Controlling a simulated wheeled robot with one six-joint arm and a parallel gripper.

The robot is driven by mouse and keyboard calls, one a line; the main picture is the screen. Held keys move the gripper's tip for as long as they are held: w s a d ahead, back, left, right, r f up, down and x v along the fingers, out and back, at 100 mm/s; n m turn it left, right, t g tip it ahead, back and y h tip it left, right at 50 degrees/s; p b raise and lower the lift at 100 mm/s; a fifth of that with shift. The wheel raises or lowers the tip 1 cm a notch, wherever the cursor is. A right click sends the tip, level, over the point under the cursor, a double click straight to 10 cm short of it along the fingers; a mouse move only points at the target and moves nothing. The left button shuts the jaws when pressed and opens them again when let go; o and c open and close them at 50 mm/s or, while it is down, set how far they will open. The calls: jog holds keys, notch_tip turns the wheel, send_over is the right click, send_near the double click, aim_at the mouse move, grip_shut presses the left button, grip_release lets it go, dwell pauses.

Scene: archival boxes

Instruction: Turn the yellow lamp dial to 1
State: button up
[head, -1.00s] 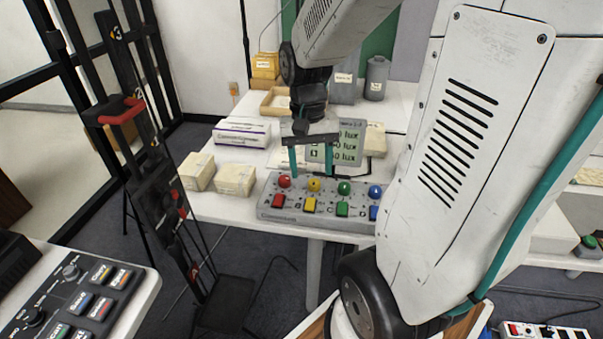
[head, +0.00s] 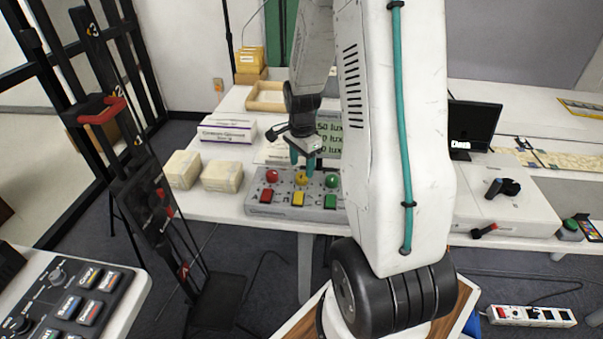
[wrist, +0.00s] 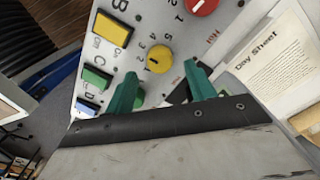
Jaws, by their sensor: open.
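The yellow dial (head: 301,178) sits on a grey control box (head: 262,205) between a red dial (head: 272,176) and a green dial (head: 332,180). In the wrist view the yellow dial (wrist: 159,58) is a round knob with a small dark pointer mark and printed numbers around it; I cannot tell its setting for sure. My gripper (head: 303,163) is above the box, its teal fingers pointing down close to the yellow dial. In the wrist view my gripper (wrist: 165,80) is open and empty, with the dial just beyond the fingertips, apart from them.
A yellow button (head: 298,198) is in front of the dial, with red (head: 265,195) and green (head: 330,201) buttons beside it. A lux display (head: 330,130) stands behind the box. Cream boxes (head: 222,177) stand to the left. A paper sheet (wrist: 266,65) lies beside the box.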

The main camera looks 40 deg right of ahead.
aim_at(302, 175)
jog(key=shift+f, duration=1.9)
jog(key=c, duration=1)
